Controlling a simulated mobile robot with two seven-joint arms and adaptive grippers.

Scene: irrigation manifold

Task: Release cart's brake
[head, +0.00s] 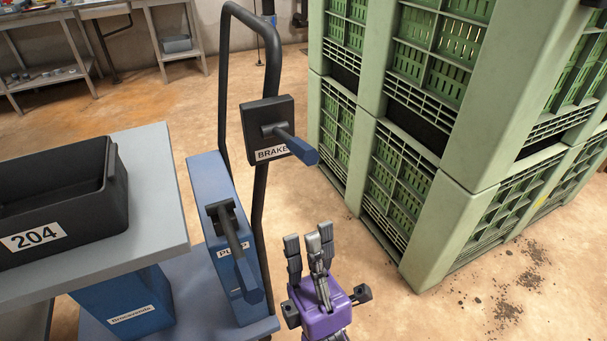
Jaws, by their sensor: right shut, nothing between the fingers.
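The cart has a blue deck (205,322) and a tall black tubular handle frame (272,75). A black box labelled BRAKE (255,112) is fixed to the frame. Its brake lever (297,146) has a blue grip and points out to the lower right. My right gripper (308,243), with a purple body, is shut and empty. In the picture it is below and slightly right of the brake lever, apart from it. My left gripper is not in view.
A blue pump unit labelled PUMP (208,185) with its own blue-gripped lever (243,268) stands on the cart. A grey tabletop (155,185) with a black bin (60,200) is at left. Stacked green crates (440,220) stand at right. Floor shows between cart and crates.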

